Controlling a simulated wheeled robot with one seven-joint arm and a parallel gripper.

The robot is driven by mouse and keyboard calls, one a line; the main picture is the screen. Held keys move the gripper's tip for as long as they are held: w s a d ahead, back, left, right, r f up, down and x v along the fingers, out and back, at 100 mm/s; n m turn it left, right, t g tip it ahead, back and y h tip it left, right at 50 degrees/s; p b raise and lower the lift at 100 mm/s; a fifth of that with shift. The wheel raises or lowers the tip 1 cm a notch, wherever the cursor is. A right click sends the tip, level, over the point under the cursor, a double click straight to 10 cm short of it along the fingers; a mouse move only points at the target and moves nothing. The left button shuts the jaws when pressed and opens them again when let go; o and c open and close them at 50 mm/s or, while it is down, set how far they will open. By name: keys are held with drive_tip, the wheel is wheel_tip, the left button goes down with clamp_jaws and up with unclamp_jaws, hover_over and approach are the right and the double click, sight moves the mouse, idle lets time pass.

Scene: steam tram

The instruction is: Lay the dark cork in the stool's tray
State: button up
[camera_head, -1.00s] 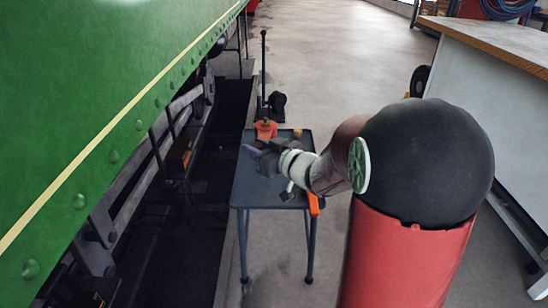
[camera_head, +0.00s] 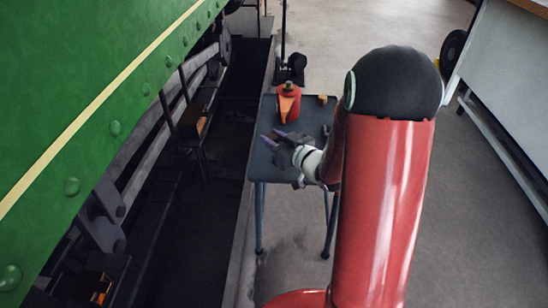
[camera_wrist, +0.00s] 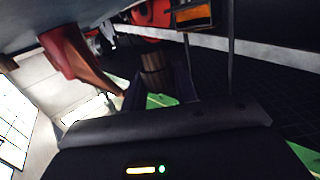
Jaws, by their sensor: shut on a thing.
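The stool (camera_head: 257,168) has a dark grey tray top and stands beside the green tram. My gripper (camera_head: 271,139) is over the left part of this tray in the head view, its fingers pointing left toward the tram. In the wrist view my gripper (camera_wrist: 160,85) is shut on a brown, ribbed cylinder, which looks like the dark cork (camera_wrist: 153,70). The cork cannot be made out in the head view. Its height above the tray is hard to tell. The tray's grey surface also fills the upper left of the wrist view (camera_wrist: 90,12).
A red oil can (camera_head: 287,104) with an orange spout stands on the tray behind my gripper. A small light-brown cork (camera_head: 322,99) sits at the far right of the tray. The green tram side (camera_head: 90,90) and a dark pit lie left. A white bench (camera_head: 510,110) stands right.

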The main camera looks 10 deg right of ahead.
drive_tip(key=shift+f+b, duration=0.4)
drive_tip(key=shift+f, duration=2.8)
drive_tip(key=shift+f, duration=0.2)
drive_tip(key=o, duration=0.9)
drive_tip(key=shift+o, duration=0.2)
drive_tip(key=shift+r, duration=0.1)
